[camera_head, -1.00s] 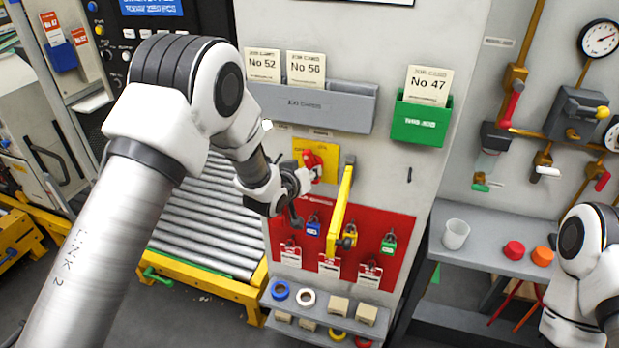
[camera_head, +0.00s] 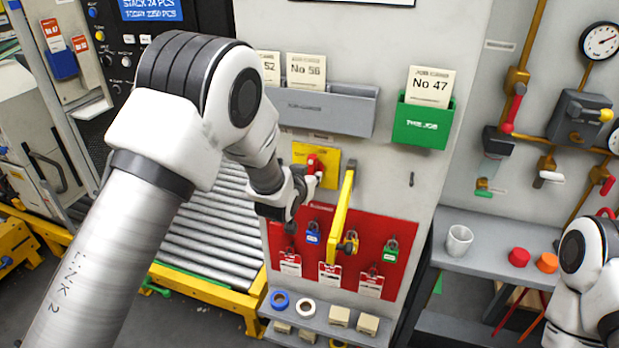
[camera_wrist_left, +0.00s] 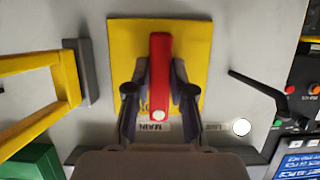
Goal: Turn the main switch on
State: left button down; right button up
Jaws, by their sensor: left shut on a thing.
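The main switch is a yellow plate (camera_head: 328,154) with a red handle (camera_head: 312,163) on the grey panel. In the left wrist view, the red handle (camera_wrist_left: 160,62) runs up and down the picture across the yellow plate (camera_wrist_left: 195,40), and a "MAIN" label (camera_wrist_left: 153,127) shows upside down below it. My left gripper (camera_wrist_left: 159,92) is shut on the red handle, one finger on each side. In the head view my left gripper (camera_head: 312,178) partly covers the handle and plate. My right arm shows at the right edge; its gripper is not visible.
A yellow hinged bar (camera_head: 341,215) stands out just right of the switch. A red board (camera_head: 385,225) with padlocks and tags hangs below. A grey card holder (camera_head: 345,112) and a green one (camera_head: 423,128) are above. A shelf (camera_head: 330,318) is below.

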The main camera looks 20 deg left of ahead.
pick_arm(q)
jog(key=c, duration=1)
grip_release()
jog(key=shift+w+r, duration=0.15)
jog(key=shift+r, duration=0.15)
jog(key=shift+f, duration=0.15)
jog(key=v, duration=1.2)
